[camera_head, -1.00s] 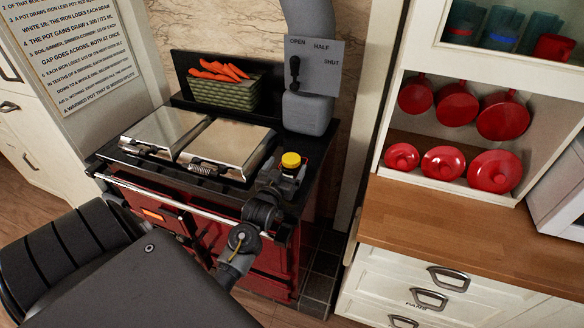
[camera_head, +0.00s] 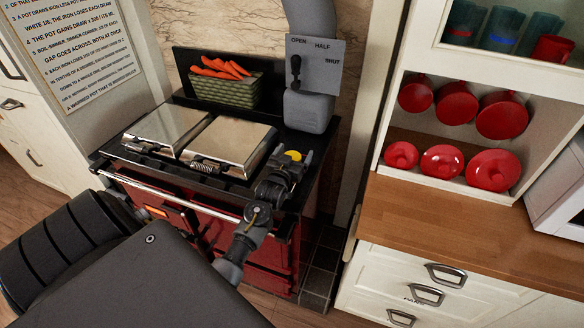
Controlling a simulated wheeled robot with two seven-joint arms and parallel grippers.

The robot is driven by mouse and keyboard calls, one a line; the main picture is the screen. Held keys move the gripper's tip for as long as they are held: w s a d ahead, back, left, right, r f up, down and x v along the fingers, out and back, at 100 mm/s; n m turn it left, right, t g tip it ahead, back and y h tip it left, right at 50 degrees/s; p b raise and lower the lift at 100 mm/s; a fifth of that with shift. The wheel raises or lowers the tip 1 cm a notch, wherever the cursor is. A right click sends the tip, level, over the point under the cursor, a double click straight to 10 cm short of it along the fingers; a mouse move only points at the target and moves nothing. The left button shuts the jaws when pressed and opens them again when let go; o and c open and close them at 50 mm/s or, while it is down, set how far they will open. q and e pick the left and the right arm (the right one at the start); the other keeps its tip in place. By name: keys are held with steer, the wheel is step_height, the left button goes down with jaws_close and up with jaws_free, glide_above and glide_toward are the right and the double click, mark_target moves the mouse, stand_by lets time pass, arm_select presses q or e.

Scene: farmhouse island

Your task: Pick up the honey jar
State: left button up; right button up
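The honey jar (camera_head: 294,155) stands at the right end of the dark stove top, and only its yellow lid shows clearly. My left gripper (camera_head: 288,163) is at the jar, with its dark fingers around the lid area and covering most of the jar's body. A finger shows on each side of the yellow lid. Whether the fingers press on the jar or stand a little apart from it cannot be made out. My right gripper is not in view.
The red stove (camera_head: 200,212) has two shut metal lids (camera_head: 232,145) left of the jar. A green basket of carrots (camera_head: 224,88) stands behind them. A grey flue (camera_head: 308,108) rises behind the jar. A wooden counter (camera_head: 440,220) is at right.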

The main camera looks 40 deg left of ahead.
arm_select(q)
steer(key=c, duration=1.4)
steer(key=shift+o, duration=0.2)
steer(key=shift+r, duration=0.1)
steer(key=shift+r+b, duration=0.5)
steer(key=shift+a+r+b, duration=0.1)
steer(key=shift+r+b, duration=0.5)
steer(key=shift+r, duration=0.1)
steer(key=s+a+r+b, duration=0.3)
steer(key=s+a+r, duration=0.5)
steer(key=a+r, duration=0.2)
steer(key=shift+s+a+r+b, duration=0.25)
steer(key=shift+s+a+b, duration=0.1)
steer(key=shift+a, duration=0.15)
steer(key=shift+d+f, duration=0.1)
